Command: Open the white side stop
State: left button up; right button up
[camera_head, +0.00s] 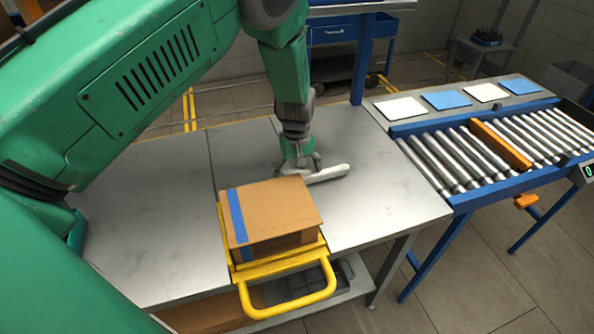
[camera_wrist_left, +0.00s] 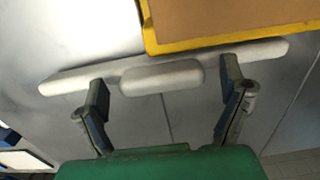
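The white side stop (camera_head: 328,174) is a long white bar beside the far side of the yellow carrier on the metal table. In the left wrist view it is a bar with a shorter rounded white grip (camera_wrist_left: 162,78) at its middle. My left gripper (camera_head: 301,162) reaches down to it from above. In the left wrist view my left gripper (camera_wrist_left: 164,80) is open, with one finger on each side of the grip. Gaps show between the fingers and the grip. Contact with the bar behind the fingertips cannot be told. My right gripper is not in view.
A cardboard box (camera_head: 268,210) with blue tape sits in the yellow carrier (camera_head: 286,268), its handle toward me. A roller conveyor (camera_head: 460,158) with an orange bar (camera_head: 501,145) stands at the right. White and blue squares lie behind it. The table's left part is clear.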

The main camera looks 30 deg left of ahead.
aim_at(297, 170)
pick_arm(q)
notch_tip(297, 170, up, 12)
dwell(0.6)
jog(key=shift+w, duration=0.1)
